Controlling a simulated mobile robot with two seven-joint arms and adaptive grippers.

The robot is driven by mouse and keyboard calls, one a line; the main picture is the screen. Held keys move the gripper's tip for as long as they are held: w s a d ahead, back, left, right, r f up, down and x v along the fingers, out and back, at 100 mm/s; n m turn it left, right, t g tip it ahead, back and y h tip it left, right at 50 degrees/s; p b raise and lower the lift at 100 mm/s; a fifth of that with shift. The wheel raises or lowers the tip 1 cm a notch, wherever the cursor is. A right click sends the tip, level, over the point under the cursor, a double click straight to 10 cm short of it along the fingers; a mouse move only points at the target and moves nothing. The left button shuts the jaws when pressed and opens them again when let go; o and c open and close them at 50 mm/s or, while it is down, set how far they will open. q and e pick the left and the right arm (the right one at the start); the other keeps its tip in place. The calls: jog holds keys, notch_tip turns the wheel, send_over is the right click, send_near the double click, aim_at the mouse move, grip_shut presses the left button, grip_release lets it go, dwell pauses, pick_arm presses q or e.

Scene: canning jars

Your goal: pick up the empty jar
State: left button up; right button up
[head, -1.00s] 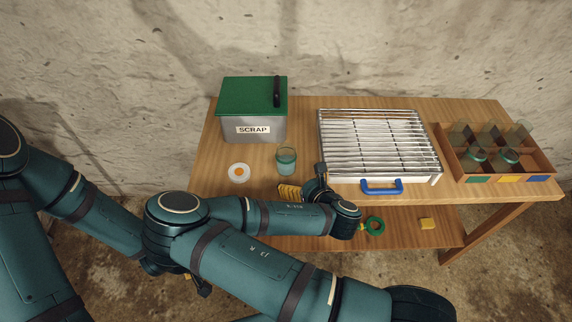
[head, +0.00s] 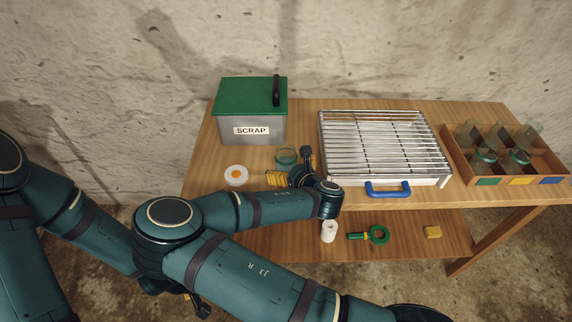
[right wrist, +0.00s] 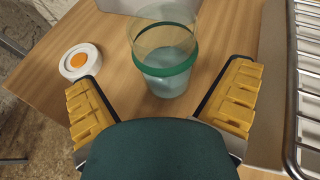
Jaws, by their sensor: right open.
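The jar (head: 286,153) is clear glass with a green band and stands upright on the wooden table in front of the scrap bin. It shows larger in the right wrist view (right wrist: 166,82), with nothing distinct inside. My right gripper (head: 290,175) is open, its yellow-padded fingers spread either side of the jar's near side in the wrist view (right wrist: 165,85); I see no contact. The jar's lower part is hidden by the gripper in the head view. My left gripper (head: 194,302) is low and mostly hidden behind my arm.
A white disc with an orange centre (head: 236,175) lies left of the jar. The scrap bin (head: 252,127) stands behind. A wire rack on a tray (head: 385,140) is close right. A divided wooden crate (head: 546,163) holds more jars. A lower shelf (head: 405,245) carries small items.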

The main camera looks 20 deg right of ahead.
jog(key=x, duration=0.3)
jog(key=b+x, duration=0.1)
jog(key=shift+w+d, duration=0.25)
jog(key=shift+w, duration=0.1)
jog(key=c, duration=1.4)
